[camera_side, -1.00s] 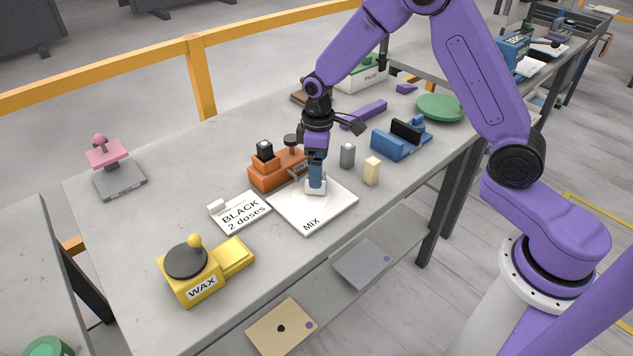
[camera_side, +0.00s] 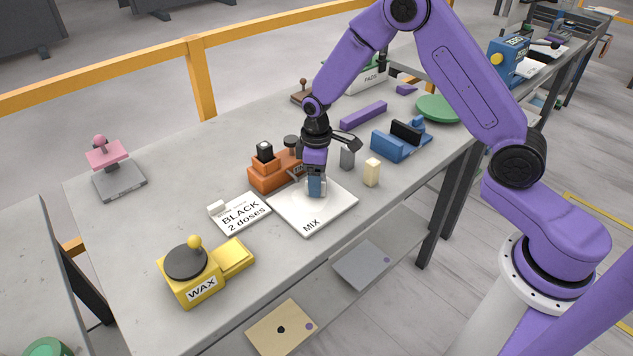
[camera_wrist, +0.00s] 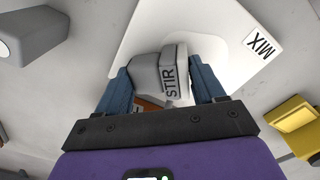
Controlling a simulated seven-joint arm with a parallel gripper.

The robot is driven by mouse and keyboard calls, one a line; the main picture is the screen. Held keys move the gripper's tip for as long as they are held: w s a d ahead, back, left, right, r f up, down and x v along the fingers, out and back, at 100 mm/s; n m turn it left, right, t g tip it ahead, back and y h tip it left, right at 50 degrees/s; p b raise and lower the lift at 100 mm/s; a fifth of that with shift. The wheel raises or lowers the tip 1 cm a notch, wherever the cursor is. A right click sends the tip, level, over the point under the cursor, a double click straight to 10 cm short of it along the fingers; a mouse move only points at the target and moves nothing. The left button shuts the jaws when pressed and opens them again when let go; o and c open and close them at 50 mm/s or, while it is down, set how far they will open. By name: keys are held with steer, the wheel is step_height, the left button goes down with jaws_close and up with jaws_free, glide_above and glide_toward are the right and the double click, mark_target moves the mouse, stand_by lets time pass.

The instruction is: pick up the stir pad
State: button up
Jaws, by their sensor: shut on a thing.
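The MIX board also shows behind the pad in the wrist view (camera_wrist: 215,35).
An orange unit (camera_side: 268,178) stands close behind my gripper. A grey block (camera_side: 347,157) and a cream block (camera_side: 372,172) stand right of the board. The BLACK 2 doses card (camera_side: 240,213) and yellow WAX unit (camera_side: 195,282) lie to the left.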

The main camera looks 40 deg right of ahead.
steer(key=shift+r, duration=0.1)
steer(key=shift+r, duration=0.5)
steer(key=s+d+r, duration=0.2)
steer(key=s+r, duration=1)
steer(key=s, duration=0.2)
steer(key=w+d+f+m, duration=0.2)
steer(key=d+f+m, duration=0.3)
steer(key=m, duration=0.3)
steer(key=shift+w+d+f, duration=0.15)
steer(key=shift+d+f, duration=0.15)
steer(key=shift+f, duration=0.35)
